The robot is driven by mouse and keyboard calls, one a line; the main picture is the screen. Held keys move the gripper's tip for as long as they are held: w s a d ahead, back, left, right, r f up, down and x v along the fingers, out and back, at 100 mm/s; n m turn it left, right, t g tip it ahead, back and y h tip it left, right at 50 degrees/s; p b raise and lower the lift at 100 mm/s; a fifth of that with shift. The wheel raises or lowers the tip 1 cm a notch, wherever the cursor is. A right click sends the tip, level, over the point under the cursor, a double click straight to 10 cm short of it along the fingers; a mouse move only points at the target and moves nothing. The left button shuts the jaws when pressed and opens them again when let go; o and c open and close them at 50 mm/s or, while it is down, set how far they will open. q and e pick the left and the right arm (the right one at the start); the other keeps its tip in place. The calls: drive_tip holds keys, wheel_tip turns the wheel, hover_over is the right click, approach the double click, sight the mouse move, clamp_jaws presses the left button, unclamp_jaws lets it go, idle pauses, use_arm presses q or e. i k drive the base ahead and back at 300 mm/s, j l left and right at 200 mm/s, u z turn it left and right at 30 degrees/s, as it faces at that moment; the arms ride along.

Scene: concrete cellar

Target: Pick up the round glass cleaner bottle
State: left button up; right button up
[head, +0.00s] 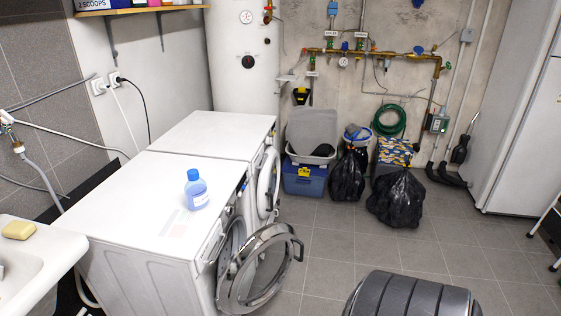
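A small light-blue bottle with a blue cap and a pale label (196,189) stands upright on top of the front white washing machine (130,190), near its right edge. It is the only bottle on the machine tops, and its label is too small to read. Neither of my grippers shows in the head view, and nothing touches the bottle.
The front machine's round door (262,268) hangs open over the floor. A second machine (222,131) stands behind. A sink (28,262) with a yellow sponge (18,229) is at left. Black bags (397,200) and a blue box (304,178) stand by the back wall.

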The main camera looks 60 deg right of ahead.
sight(196, 192)
drive_tip(key=i+j+z, duration=0.1)
drive_tip(key=z, duration=0.3)
drive_tip(key=i+j+z, duration=0.1)
drive_tip(key=z, duration=0.35)
drive_tip(key=i+j+z, duration=0.15)
drive_tip(key=z, duration=0.25)
drive_tip(key=j+z, duration=0.2)
drive_tip(key=z, duration=0.2)
